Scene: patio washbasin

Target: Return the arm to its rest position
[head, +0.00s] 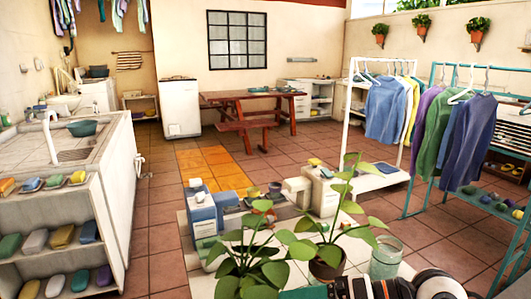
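Part of my arm (385,289), with black and white rounded links, shows at the bottom edge, right of centre. It lies low in front of the potted plants and the glass jar. Its far end is cut off by the frame edge, and I see no gripper fingers on it. Neither my left nor my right gripper shows in the head view. No held object is visible.
Two potted plants (328,262) and a glass jar (386,258) stand close in front. Blue-white boxes (202,212) are behind them. A washbasin counter (110,150) with soap shelves is left; clothes racks (408,208) are right. Tiled floor (160,215) is open at centre-left.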

